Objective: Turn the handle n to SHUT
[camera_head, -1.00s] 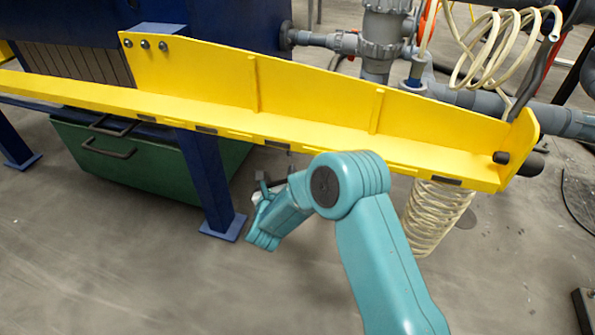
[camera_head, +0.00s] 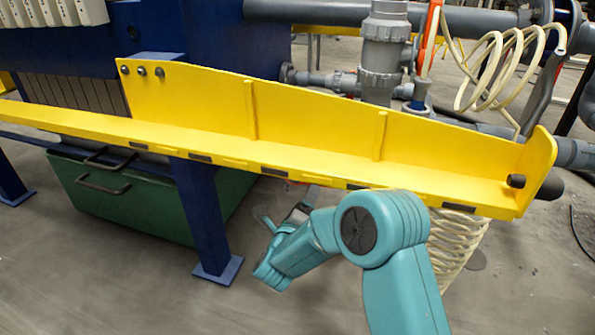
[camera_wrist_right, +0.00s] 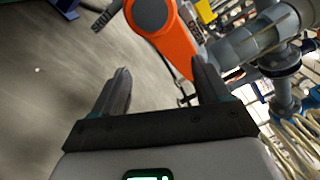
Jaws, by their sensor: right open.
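An orange handle (camera_wrist_right: 178,42) with a round grey hub (camera_wrist_right: 150,12) shows in the right wrist view, just beyond my open fingers. My right gripper (camera_wrist_right: 160,66) is open, with one finger on each side of the picture and a gap between them. The lower part of the handle lies near the right finger; I cannot tell whether they touch. In the head view my teal right arm reaches under the yellow beam, and its gripper (camera_head: 302,208) is small and partly hidden there. My left gripper is not in view.
The long yellow beam (camera_head: 310,160) crosses above my right arm. A blue leg (camera_head: 205,220) and a green bin (camera_head: 125,195) stand to the left. Grey pipes (camera_head: 385,60), an upright orange part (camera_head: 431,38) and a coiled hose (camera_head: 490,75) are behind. Floor in front is clear.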

